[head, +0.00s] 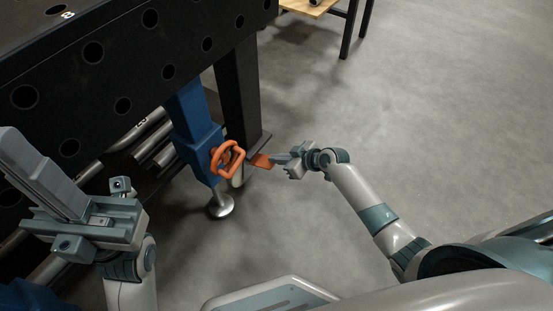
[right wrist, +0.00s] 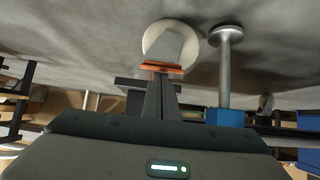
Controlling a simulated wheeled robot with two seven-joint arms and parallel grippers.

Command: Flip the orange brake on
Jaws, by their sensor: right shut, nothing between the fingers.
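The orange brake (head: 260,160) is a small flat pedal low by the foot of the black table leg. In the right wrist view the orange brake (right wrist: 162,67) lies across a pale caster wheel (right wrist: 170,40), just beyond the fingertips. My right gripper (head: 277,160) is shut and empty, its tips close to the brake's right side in the head view. I cannot tell if they touch. The fingers (right wrist: 161,92) point at the pedal. My left gripper (head: 12,140) is at the left, its fingers together with nothing visible between them.
An orange handwheel (head: 228,159) is on a blue post (head: 193,125), left of the brake. A round metal foot (head: 221,207) stands below it. The black perforated table (head: 130,60) fills the upper left. Grey floor (head: 430,110) is clear to the right. A wooden bench (head: 310,8) is far back.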

